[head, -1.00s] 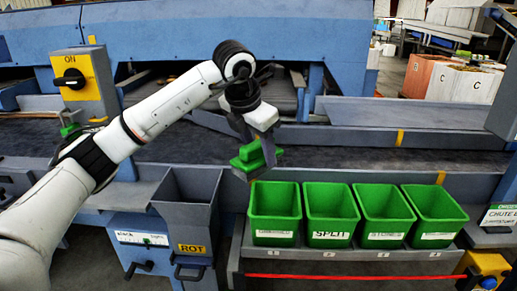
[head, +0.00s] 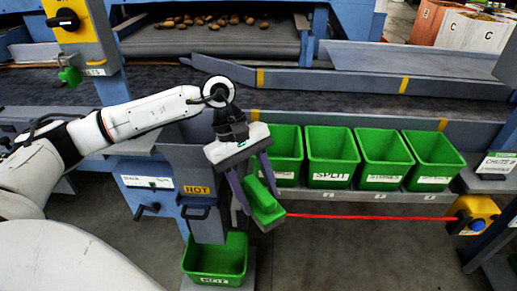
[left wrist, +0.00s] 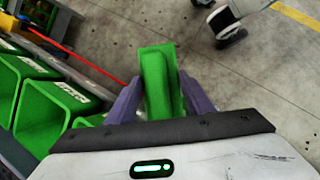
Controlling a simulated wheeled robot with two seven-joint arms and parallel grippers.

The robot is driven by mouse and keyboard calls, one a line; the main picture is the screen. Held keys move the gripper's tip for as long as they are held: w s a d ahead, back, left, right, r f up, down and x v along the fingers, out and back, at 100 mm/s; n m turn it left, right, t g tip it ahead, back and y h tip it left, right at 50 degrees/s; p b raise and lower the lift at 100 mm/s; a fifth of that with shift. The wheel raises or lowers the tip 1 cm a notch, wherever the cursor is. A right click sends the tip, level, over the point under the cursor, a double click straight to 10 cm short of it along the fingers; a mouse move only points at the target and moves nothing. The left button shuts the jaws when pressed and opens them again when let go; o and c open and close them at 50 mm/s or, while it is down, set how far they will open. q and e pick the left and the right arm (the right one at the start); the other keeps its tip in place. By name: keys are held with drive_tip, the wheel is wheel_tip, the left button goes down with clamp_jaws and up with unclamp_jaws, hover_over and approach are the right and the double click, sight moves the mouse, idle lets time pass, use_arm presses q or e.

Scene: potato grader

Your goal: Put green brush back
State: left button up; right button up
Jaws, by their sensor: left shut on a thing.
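My left gripper (head: 258,200) is shut on the green brush (head: 266,207) and holds it in the air, in front of the grey ROT chute and left of the green bins' front. The brush hangs tilted below the wrist. In the left wrist view, the brush (left wrist: 158,82) lies between the two purple-grey fingers (left wrist: 160,100), with the floor behind it. A small green thing (head: 70,76) is on the blue post below the yellow switch box; I cannot tell what it is. My right gripper is not in view.
Several green bins (head: 332,157) stand in a row on a grey shelf, with a red cord (head: 370,217) in front. A green ROT bin (head: 215,262) stands low under the ROT chute (head: 207,222). A yellow box (head: 474,214) is at right. Floor in front is clear.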

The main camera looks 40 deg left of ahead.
use_arm(q)
drive_tip(key=s+d+f+m+g+y, duration=0.3)
drive_tip(key=s+d+f+m, duration=0.3)
drive_tip(key=m, duration=0.7)
wheel_tip(320, 180, down, 4)
drive_tip(key=s+g, duration=0.1)
drive_tip(key=s, duration=0.1)
drive_tip(key=shift+s+d, duration=0.25)
drive_tip(key=shift+s, duration=0.15)
drive_tip(key=shift+a, duration=0.1)
